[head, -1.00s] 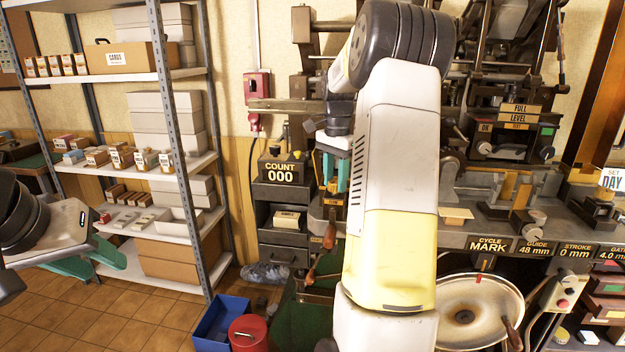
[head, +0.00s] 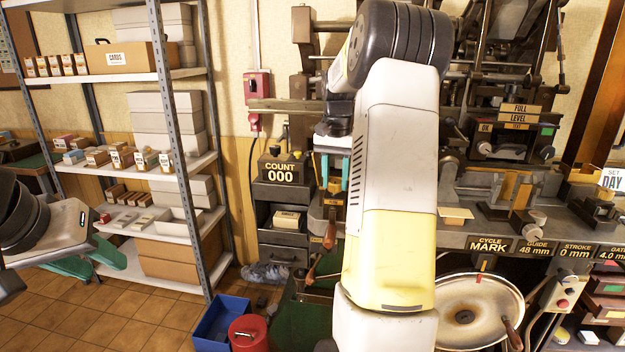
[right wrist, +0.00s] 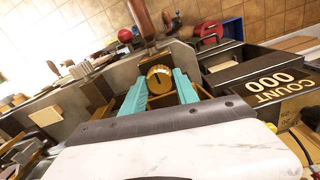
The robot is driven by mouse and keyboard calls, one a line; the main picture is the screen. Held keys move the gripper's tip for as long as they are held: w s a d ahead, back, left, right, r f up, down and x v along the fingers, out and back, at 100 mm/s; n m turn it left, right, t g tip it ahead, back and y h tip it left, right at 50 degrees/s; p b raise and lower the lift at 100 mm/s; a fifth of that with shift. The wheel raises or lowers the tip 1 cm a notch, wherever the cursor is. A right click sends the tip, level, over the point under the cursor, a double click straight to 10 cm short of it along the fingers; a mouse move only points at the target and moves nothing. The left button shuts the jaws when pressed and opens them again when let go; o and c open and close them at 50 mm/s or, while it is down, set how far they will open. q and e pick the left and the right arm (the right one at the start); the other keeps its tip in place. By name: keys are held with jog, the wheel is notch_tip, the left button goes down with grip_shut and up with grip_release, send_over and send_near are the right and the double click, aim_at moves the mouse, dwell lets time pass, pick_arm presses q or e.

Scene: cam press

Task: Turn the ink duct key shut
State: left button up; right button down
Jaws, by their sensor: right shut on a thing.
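The count box (head: 281,172) reading 000 stands just left of my right gripper. A brown handle (head: 330,236) hangs below it. The press (head: 500,125) and the round ink disc (head: 463,314) lie to the right. A blue bin (head: 220,325) and red can (head: 248,334) stand on the floor.

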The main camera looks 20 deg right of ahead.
aim_at(335, 181)
dwell(0.3)
jog(key=c, duration=0.9)
grip_release()
jog(key=shift+r, duration=3.95)
